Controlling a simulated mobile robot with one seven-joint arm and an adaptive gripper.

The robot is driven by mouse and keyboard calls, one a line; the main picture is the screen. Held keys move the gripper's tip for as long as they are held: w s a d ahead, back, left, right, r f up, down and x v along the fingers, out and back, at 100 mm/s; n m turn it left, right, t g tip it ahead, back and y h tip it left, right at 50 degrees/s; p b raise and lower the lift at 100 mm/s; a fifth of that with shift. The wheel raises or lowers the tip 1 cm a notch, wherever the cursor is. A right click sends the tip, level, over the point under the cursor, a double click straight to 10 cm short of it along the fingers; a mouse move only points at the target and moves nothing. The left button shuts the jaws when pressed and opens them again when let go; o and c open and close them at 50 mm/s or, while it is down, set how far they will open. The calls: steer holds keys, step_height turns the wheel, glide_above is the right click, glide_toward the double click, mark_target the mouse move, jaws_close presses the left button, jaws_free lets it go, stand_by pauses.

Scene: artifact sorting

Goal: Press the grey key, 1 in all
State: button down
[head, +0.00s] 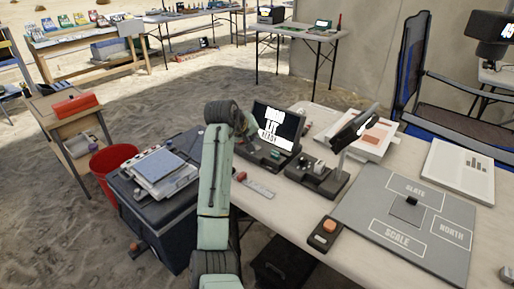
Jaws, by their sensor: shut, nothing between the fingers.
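A dark console (264,155) with a raised screen (278,127) stands on the near table, left of its middle. White text shows on the screen, too small to read fully. Small keys lie on the console's base below the screen, but I cannot pick out a grey key by colour. My pale green arm reaches up from the bottom of the head view and bends over at the console's left side. My gripper (247,132) is at the console's left edge, shut and empty, mostly hidden by the wrist. I cannot tell whether it touches the console.
Right of the console stand a dark device (318,178) and a lamp-like arm (357,125). A small box with an orange button (325,232) sits beside a grey labelled board (370,215) bearing a dark block (411,201). A black case (150,210) and red bucket (108,165) stand left.

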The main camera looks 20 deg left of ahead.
steer(key=shift+f, duration=0.1)
steer(key=shift+f, duration=0.35)
steer(key=shift+f, duration=0.5)
stand_by(0.8)
steer(key=shift+r, duration=0.15)
steer(key=shift+r+p, duration=0.75)
steer(key=shift+p, duration=0.3)
step_height(320, 180, up, 5)
steer(key=p, duration=0.4)
steer(key=shift+p, duration=0.3)
